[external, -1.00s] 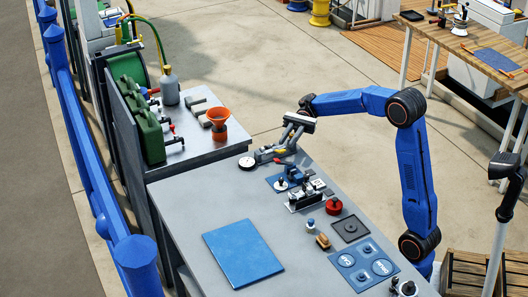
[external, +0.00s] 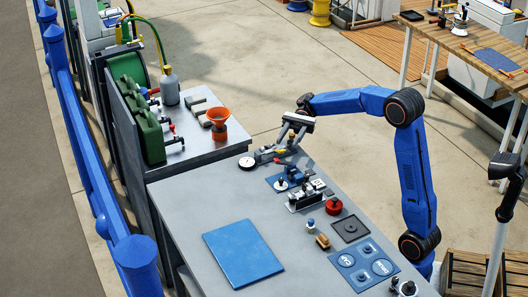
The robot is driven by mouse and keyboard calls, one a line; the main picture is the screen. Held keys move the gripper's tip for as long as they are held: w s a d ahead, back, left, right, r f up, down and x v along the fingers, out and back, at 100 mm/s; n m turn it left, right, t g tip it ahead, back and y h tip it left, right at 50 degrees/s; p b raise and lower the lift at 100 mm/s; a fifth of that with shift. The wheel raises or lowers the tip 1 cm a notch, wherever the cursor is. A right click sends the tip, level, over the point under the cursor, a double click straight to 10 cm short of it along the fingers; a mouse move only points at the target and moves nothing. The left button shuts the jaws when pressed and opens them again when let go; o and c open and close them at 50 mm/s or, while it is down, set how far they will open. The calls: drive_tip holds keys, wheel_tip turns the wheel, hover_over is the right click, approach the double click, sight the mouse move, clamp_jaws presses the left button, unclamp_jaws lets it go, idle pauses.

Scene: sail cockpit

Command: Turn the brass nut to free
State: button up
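My gripper (external: 286,147) is at the far end of the grey bench, pointing down and left over a small fitting with a round white gauge (external: 247,163). A small yellow and red piece (external: 279,154) shows just below the fingers. The brass nut is too small to make out for certain at this distance, and the fingers partly cover that spot. I cannot tell whether the fingers are open or shut, or whether they touch the fitting.
Nearby on the grey bench (external: 190,210) are a blue stand (external: 284,181), a metal vise-like block (external: 307,197) and a red round part (external: 333,205). A blue mat (external: 243,253) lies at the front. An orange funnel (external: 218,122) stands on the bench behind.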

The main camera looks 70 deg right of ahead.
sight(291, 135)
drive_tip(key=d, duration=0.3)
drive_tip(key=shift+s, duration=0.1)
wheel_tip(291, 135, up, 5)
drive_tip(key=shift+r, duration=1)
drive_tip(key=s+d+f+m+t+h, duration=0.4)
drive_tip(key=s+d+f+m+t, duration=0.4)
drive_tip(key=d+t, duration=0.25)
drive_tip(key=shift+n+h, duration=0.3)
drive_tip(key=x, duration=1.6)
drive_tip(key=shift+s+a+r, duration=0.15)
drive_tip(key=shift+a, duration=0.2)
drive_tip(key=shift+c, duration=0.3)
clamp_jaws()
